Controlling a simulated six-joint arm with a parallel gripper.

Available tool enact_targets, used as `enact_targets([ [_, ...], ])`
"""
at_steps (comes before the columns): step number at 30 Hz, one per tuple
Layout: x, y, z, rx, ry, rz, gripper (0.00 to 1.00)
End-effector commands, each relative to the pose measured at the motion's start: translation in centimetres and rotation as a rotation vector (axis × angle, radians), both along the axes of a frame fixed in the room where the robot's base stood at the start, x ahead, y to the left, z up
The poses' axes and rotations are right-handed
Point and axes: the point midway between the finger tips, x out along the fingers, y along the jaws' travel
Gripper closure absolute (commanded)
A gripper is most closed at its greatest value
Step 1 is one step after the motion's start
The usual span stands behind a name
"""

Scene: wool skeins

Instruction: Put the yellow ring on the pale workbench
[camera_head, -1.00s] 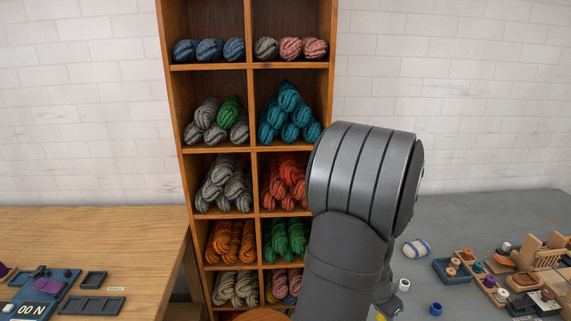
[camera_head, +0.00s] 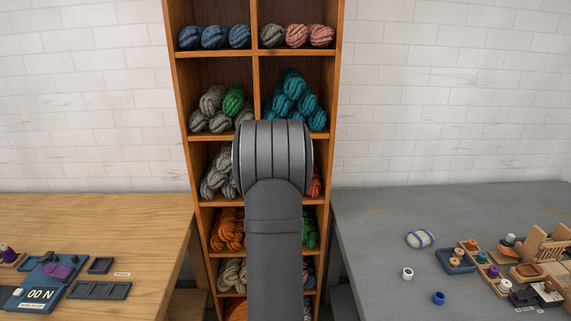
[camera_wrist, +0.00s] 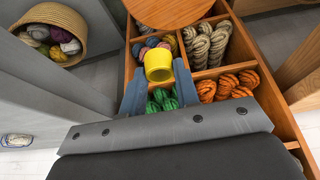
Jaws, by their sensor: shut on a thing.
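In the wrist view, my gripper (camera_wrist: 159,82) is shut on the yellow ring (camera_wrist: 158,66), which sits between the two blue fingers. The ring is held clear, in front of the shelf compartments. In the head view, my arm hides both the gripper and the ring. The pale wooden workbench (camera_head: 110,225) is at the left of the head view. Part of what looks like its pale wood edge shows at the right of the wrist view (camera_wrist: 297,68).
A wooden shelf (camera_head: 250,90) of wool skeins stands between the benches. The grey bench (camera_head: 375,230) holds a blue ring (camera_head: 438,298), a white ring (camera_head: 407,273) and trays. Trays (camera_head: 98,290) lie at the pale bench's front; its back is clear. A basket (camera_wrist: 73,20) holds yarn balls.

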Motion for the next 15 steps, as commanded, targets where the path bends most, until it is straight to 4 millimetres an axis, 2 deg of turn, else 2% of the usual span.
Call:
enact_targets([
  [9, 0.0, 0.0, 0.0, 0.000, 0.000, 0.003, 0.92],
  [13, -0.1, -1.0, 0.2, -0.001, 0.001, -0.032, 0.92],
  [15, -0.2, -2.3, 0.5, -0.001, 0.001, -0.072, 0.92],
])
